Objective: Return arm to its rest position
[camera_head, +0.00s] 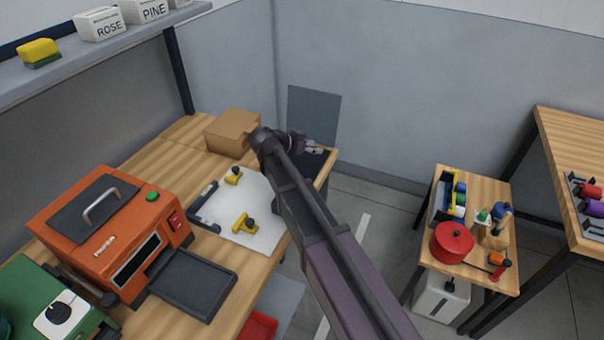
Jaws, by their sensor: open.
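My arm reaches from the bottom middle of the head view up over the right part of the wooden workbench (262,296). My gripper (318,147) is at the far end, over the bench's far right corner and in front of a dark grey panel (312,108). It is small in the picture, open, and I see nothing held in it. A brown cardboard box (232,131) stands to the left of the wrist, close to it in the picture. I cannot tell whether they touch.
An orange machine (112,232) with a dark tray (193,284) and a white board (251,208) with yellow clamps (244,223) occupy the bench. A green machine (55,305) is at lower left. A small table (462,276) with a red pot (452,242) stands right. Floor between is mostly clear.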

